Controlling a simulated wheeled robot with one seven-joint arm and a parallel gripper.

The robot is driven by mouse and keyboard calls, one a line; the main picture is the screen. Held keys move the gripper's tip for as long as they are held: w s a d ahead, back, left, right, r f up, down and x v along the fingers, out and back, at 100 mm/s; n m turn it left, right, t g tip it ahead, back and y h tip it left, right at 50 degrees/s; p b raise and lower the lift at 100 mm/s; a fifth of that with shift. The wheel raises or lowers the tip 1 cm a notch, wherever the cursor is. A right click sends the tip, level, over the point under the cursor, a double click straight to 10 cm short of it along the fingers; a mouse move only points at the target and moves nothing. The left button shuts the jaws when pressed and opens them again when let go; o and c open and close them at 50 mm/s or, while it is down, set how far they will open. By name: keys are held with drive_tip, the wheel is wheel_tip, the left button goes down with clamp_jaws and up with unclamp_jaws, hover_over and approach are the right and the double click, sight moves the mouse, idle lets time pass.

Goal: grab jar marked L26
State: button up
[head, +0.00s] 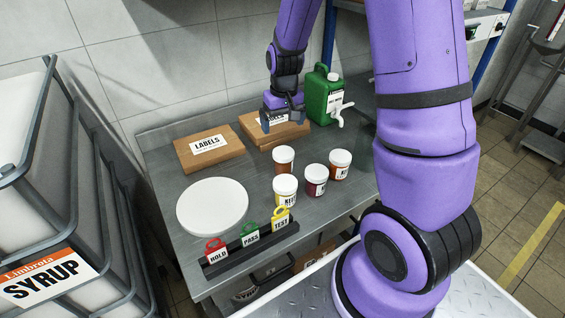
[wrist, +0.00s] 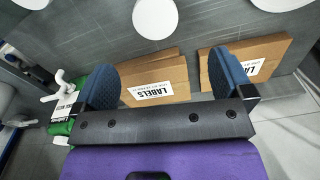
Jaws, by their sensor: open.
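Four white-lidded jars stand on the steel table in the head view: a brown one (head: 283,160) at the back, an orange-brown one (head: 340,165) at right, a dark red one (head: 315,181) and a yellow one (head: 285,191) in front. Their label codes are too small or turned away to read, so I cannot tell which is L26. My gripper (head: 282,119) is open and empty above the cardboard boxes, behind the jars. In the wrist view its blue fingers (wrist: 164,82) are spread apart, with a white jar lid (wrist: 155,17) beyond them.
Flat LABELS boxes (head: 209,147) lie at the back left and under my gripper. A green jug (head: 318,96) with a white tap stands at the back right. A white disc (head: 212,205) and a rack of HOLD, PASS and TEST tags (head: 250,240) are at left and front.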

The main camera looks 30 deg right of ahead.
sight(283, 160)
drive_tip(key=shift+g, duration=0.3)
drive_tip(key=f, duration=0.6)
drive_tip(key=d+f, duration=0.1)
drive_tip(key=f, duration=0.1)
drive_tip(key=shift+w+d+f, duration=0.1)
drive_tip(key=shift+w+f, duration=0.25)
drive_tip(key=shift+f, duration=0.05)
drive_tip(key=shift+s+a+f, duration=0.1)
drive_tip(key=shift+a+f, duration=0.05)
drive_tip(key=shift+f, duration=1.5)
drive_tip(key=shift+a+f, duration=0.15)
drive_tip(key=shift+f, duration=1.45)
drive_tip(key=c, duration=1.2)
